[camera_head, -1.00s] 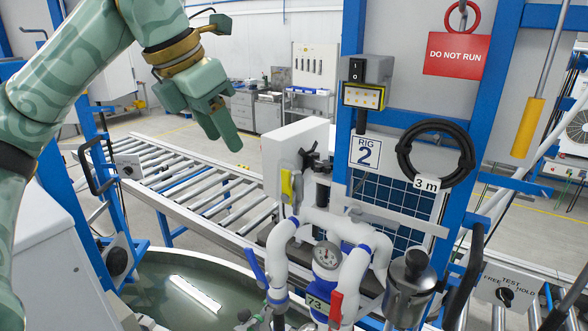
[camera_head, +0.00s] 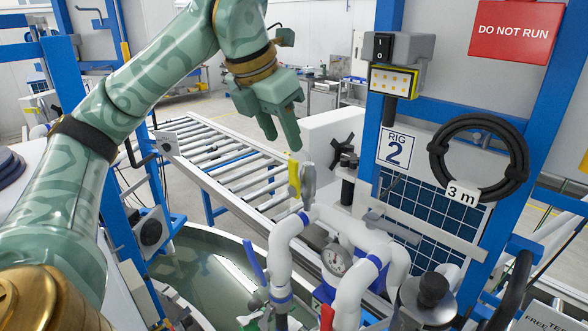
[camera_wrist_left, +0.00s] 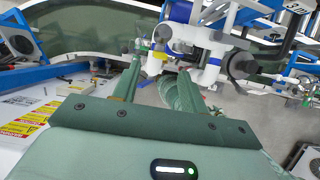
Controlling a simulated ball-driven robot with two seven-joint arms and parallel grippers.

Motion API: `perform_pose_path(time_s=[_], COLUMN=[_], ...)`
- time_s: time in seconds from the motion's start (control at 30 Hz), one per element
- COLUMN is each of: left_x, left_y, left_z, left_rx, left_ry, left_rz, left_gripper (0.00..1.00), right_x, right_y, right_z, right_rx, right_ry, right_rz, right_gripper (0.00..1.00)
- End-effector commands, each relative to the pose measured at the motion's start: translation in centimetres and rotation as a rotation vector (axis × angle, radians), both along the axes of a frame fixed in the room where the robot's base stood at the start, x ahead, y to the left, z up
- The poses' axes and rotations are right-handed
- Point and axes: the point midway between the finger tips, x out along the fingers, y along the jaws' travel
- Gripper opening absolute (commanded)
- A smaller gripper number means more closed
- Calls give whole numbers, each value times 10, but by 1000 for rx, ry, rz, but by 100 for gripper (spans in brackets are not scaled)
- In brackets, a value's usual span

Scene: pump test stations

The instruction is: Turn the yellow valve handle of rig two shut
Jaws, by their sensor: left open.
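The yellow valve handle (camera_head: 294,175) stands upright on the white pipework of rig two, beside a grey round fitting (camera_head: 308,181). The blue-and-white "RIG 2" sign (camera_head: 397,148) hangs to its right. My left gripper (camera_head: 283,142) is open and empty, fingers pointing down, just above the yellow handle in the head view. I cannot tell the gap in depth. In the left wrist view the spread fingers (camera_wrist_left: 160,68) point toward the white and blue pipework (camera_wrist_left: 200,50); a small yellow patch shows between the tips. My right gripper is not in view.
A blue handle (camera_head: 253,262), a red handle (camera_head: 327,318) and a gauge (camera_head: 336,261) sit lower on the pipes. A black knob (camera_head: 343,150) is close right of the yellow handle. A roller conveyor (camera_head: 215,155) lies behind; a water tank (camera_head: 205,275) lies below left.

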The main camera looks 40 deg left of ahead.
Motion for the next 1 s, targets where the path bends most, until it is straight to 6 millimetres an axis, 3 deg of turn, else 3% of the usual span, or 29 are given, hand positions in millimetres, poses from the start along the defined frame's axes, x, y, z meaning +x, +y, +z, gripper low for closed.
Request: perform_pose_path(time_s=[0.1,0.3,0.73,0.9,1.0], left_x=[11,23,28,28,28], left_y=[-1,-2,-2,-3,-2], left_z=[-29,-57,-67,-67,-67], left_rx=[1,0,0,0,-1], left_ry=[5,1,-1,-1,-1], left_rz=[-1,-1,-1,-1,-1], left_gripper=[43,43,43,0,0], right_x=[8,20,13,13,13], right_y=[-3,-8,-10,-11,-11], right_z=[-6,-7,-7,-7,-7], right_rx=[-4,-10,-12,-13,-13], right_ry=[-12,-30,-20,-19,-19], right_rz=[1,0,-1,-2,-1], right_gripper=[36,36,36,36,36])
